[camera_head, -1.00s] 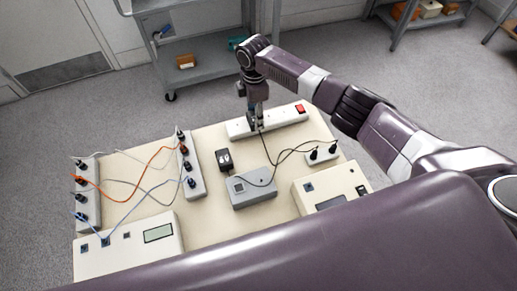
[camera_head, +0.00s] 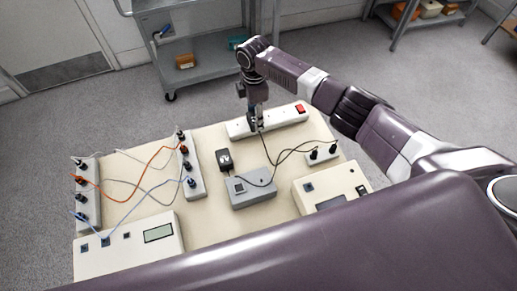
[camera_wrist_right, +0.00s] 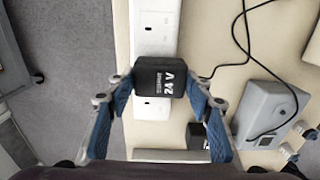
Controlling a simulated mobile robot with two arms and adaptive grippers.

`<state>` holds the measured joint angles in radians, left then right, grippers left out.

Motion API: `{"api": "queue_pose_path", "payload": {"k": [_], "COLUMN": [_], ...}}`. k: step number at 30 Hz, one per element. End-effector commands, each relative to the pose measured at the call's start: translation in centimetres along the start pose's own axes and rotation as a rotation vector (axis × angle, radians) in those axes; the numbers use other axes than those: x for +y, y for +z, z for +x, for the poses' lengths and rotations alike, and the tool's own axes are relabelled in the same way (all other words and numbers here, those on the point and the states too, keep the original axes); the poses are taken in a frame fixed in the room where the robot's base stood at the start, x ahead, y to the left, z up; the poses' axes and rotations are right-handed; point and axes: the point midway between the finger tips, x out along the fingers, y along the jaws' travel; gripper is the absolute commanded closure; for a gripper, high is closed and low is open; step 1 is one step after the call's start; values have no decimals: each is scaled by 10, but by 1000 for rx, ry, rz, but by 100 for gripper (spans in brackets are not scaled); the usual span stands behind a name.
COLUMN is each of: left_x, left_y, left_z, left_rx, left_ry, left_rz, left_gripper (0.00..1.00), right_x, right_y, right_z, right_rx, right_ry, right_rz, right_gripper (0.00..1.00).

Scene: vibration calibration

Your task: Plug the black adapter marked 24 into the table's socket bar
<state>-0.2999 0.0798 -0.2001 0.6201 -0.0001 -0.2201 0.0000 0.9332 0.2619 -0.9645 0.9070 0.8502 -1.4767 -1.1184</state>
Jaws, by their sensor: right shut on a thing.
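The black adapter marked 24 V (camera_wrist_right: 160,77) is between the fingers of my right gripper (camera_wrist_right: 158,84), which is shut on it. In the right wrist view it lies over the white socket bar (camera_wrist_right: 155,38), between sockets that show above and below it. I cannot tell whether it touches the bar or is seated. In the head view my right gripper (camera_head: 257,121) points down at the left half of the socket bar (camera_head: 285,118), which has a red switch at its right end. The gripper mostly hides the adapter there. My left gripper is not in view.
A second black adapter (camera_head: 224,158) lies left of a grey box (camera_head: 250,190). Two strips with orange and grey leads are at left. Instruments line the near edge. A grey cart (camera_head: 205,52) stands behind.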

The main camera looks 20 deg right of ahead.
Motion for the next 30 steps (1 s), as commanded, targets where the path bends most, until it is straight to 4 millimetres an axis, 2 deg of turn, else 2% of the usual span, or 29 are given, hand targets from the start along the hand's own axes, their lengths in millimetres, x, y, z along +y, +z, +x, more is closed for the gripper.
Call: {"api": "queue_pose_path", "payload": {"k": [8, 9, 14, 23, 30], "left_x": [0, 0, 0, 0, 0], "left_y": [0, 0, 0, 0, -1], "left_z": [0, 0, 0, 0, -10], "left_rx": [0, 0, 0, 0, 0], "left_ry": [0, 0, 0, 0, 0], "left_rz": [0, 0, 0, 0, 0], "left_gripper": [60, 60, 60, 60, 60], "right_x": [-3, -3, -2, -1, 0], "right_y": [1, 1, 1, 0, 0], "right_z": [4, 4, 3, 1, -9], "right_rx": [-2, -2, -2, -1, 0], "right_ry": [-8, -8, -6, -3, -1], "right_rz": [1, 1, 1, 0, 0], "right_gripper": [76, 51, 33, 32, 32]}}
